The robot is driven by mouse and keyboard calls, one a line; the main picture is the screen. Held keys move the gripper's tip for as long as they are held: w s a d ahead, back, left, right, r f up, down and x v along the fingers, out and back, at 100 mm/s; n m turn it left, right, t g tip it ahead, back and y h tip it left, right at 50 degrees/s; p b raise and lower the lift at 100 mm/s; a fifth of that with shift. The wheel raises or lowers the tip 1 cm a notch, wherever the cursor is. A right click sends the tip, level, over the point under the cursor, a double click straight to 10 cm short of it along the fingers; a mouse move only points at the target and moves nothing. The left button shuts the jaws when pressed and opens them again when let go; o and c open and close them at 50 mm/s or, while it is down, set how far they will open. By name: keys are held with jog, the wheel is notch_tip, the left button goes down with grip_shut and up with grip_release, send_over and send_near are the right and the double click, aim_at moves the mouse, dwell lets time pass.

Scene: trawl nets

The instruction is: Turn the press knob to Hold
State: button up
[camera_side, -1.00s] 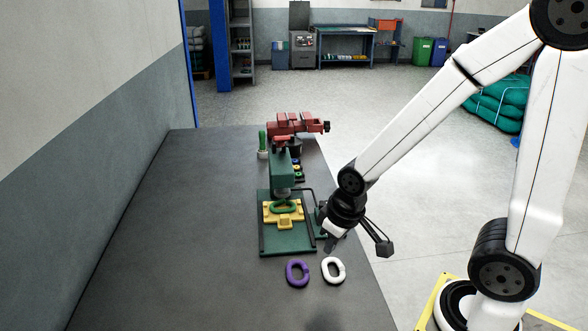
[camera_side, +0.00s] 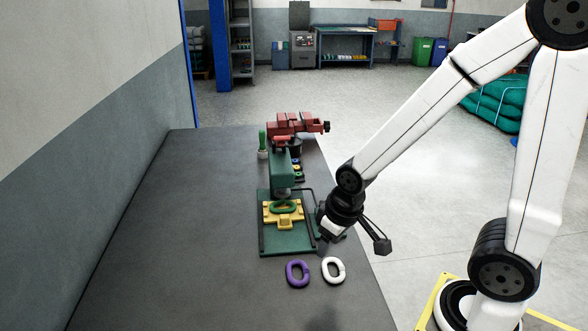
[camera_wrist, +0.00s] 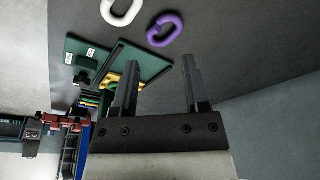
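The green press (camera_side: 279,168) stands on the dark bench, with a yellow fixture (camera_side: 270,216) holding a green link (camera_side: 284,207) on its base. In the wrist view, a dark knob (camera_wrist: 87,63) sits on a green panel (camera_wrist: 80,46) beside the press base. Two small white labels are on the panel, too small to read. The knob is hidden behind my gripper in the side view. My gripper (camera_side: 326,236) is just right of the press base. In the wrist view my gripper (camera_wrist: 160,60) has its fingers wide apart and empty, with the knob left of them.
A purple link (camera_side: 297,273) and a white link (camera_side: 333,270) lie on the bench in front of the press. The bench left of the press is clear.

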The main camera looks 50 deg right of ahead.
jog(key=shift+o, duration=1.2)
jog(key=w+d+m+g, duration=0.1)
jog(key=w+d+m, duration=0.3)
jog(key=w+d, duration=0.5)
jog(key=shift+w+d+r+m, duration=0.35)
jog(key=shift+r+m, duration=0.05)
jog(key=w+d+m, duration=0.1)
jog(key=d, duration=0.2)
jog(key=w+d+m+g, duration=0.1)
jog(key=d, duration=0.3)
jog(key=w+d+m, duration=0.2)
jog(key=d, duration=0.1)
jog(key=shift+w+d+f+g, duration=0.1)
jog(key=shift+d+f+g, duration=0.1)
jog(key=shift+g, duration=0.1)
jog(key=shift+a, duration=0.1)
jog(key=shift+f, duration=0.15)
jog(key=shift+f, duration=3.75)
grip_shut()
